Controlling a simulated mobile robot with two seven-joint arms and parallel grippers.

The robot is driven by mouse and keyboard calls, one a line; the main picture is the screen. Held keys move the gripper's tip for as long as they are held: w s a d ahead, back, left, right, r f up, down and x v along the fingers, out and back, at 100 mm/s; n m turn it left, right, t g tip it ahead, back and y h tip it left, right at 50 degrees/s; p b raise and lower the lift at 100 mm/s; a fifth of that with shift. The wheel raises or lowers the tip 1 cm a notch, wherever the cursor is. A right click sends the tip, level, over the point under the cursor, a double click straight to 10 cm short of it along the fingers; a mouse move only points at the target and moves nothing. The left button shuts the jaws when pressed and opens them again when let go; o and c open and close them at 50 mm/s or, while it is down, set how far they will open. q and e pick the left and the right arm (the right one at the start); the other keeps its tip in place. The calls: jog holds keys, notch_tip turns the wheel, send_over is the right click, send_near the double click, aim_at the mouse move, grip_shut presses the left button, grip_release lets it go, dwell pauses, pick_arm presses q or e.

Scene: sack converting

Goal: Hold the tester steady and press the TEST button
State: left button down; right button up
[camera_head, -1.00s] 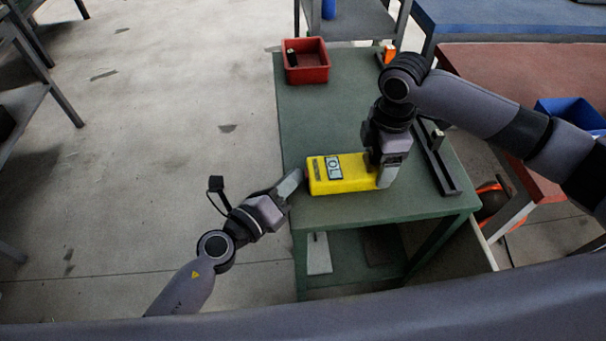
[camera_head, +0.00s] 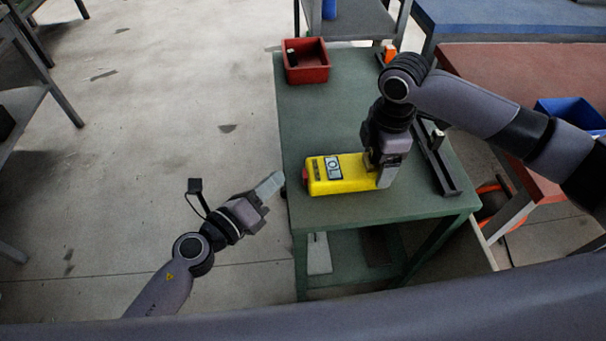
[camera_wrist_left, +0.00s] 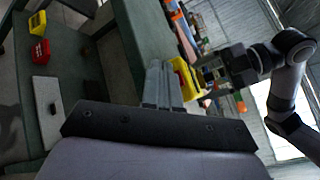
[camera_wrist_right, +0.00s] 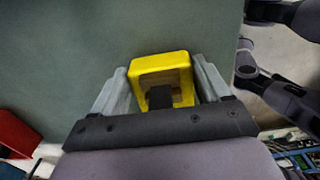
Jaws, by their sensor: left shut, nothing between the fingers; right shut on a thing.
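The yellow tester (camera_head: 350,183) lies on the green table (camera_head: 325,115) near its front left edge. It has a grey display with dark round marks on top and a red part at its left end. My right gripper (camera_head: 384,178) is shut on the tester's right end; the right wrist view shows the yellow end (camera_wrist_right: 160,70) between its fingers. My left gripper (camera_head: 272,184) is shut and empty, off the table's left edge, a short gap from the tester's red end. In the left wrist view, the shut fingers (camera_wrist_left: 162,85) partly overlap the tester (camera_wrist_left: 186,80).
A red bin (camera_head: 306,62) with a small item stands at the table's back left. A dark rail (camera_head: 436,165) lies right of my right gripper. A red-topped bench (camera_head: 500,75) with a blue bin (camera_head: 572,115) is further right. The floor left of the table is open.

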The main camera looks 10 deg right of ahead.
pick_arm(q)
jog(key=a, duration=0.3)
dwell(1.8)
pick_arm(e)
jog(key=o, duration=1.3)
jog(key=shift+c, duration=0.2)
notch_tip(320, 180, up, 12)
jog(key=shift+r, duration=0.1)
pick_arm(q)
jog(key=shift+s+a, duration=0.1)
pick_arm(e)
jog(key=shift+s, duration=0.1)
